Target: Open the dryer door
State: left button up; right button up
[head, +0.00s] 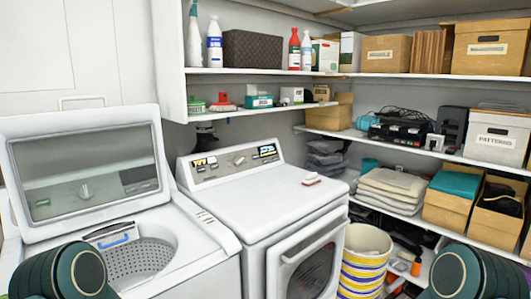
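The white dryer (262,203) stands in the middle of the view, with a control panel along its back. Its front door (308,262) faces right and has a dark window in a pale frame. The door looks shut, and its lower part runs out of the picture. Both of my arms show only as dark green rounded links at the bottom left and bottom right corners. Neither gripper is in view, and neither arm touches the dryer.
A washer (195,245) with its lid (90,165) raised stands left of the dryer. A striped basket (364,262) stands on the floor close to the dryer door's right side. Loaded shelves (420,155) line the back and right. A small red-and-white item (311,181) lies on the dryer.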

aim_at(306, 264)
jog(key=i+l+u, duration=0.1)
jog(key=l, duration=0.25)
jog(key=i+l+u, duration=0.1)
jog(key=i+l, duration=0.2)
jog(key=i+l+u, duration=0.1)
jog(key=l, duration=0.3)
jog(key=i+l+u, duration=0.25)
jog(key=i+l, duration=0.15)
jog(key=l, duration=0.35)
jog(key=i+l+u, duration=0.1)
jog(key=l, duration=0.3)
jog(key=i+l+u, duration=0.1)
jog(key=l, duration=0.35)
jog(key=i, duration=0.1)
